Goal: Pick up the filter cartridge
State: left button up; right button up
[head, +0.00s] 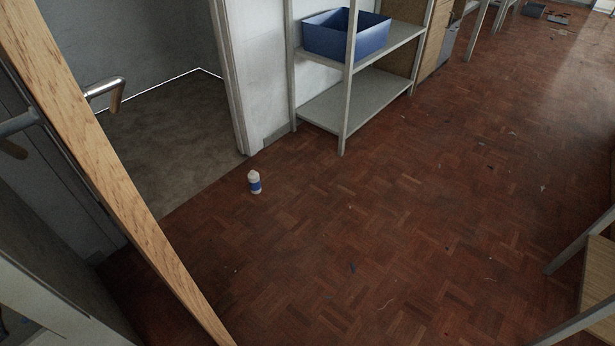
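A small upright white cylinder with a blue band, which looks like the filter cartridge (254,183), stands on the parquet floor left of the middle in the head view. It is near the doorway and apart from other things. Neither of my grippers shows in the head view.
A grey metal shelf unit (372,90) with a blue bin (345,35) stands behind the cartridge to the right. A wooden door edge (110,170) with a metal handle crosses the left side. Table legs (575,245) stand at the right edge. The middle floor (400,220) is mostly clear, with small scraps.

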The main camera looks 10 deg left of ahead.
aim_at(255, 186)
jog(key=i+l, duration=0.8)
jog(key=i, duration=0.2)
jog(key=i+j+u, duration=0.1)
jog(key=i+u, duration=0.65)
jog(key=u, duration=0.2)
jog(key=i+l+u, duration=0.25)
jog(key=u, duration=0.2)
jog(key=i+l+u, duration=0.65)
jog(key=u, duration=0.15)
jog(key=i+l+u, duration=0.35)
jog(key=j, duration=0.1)
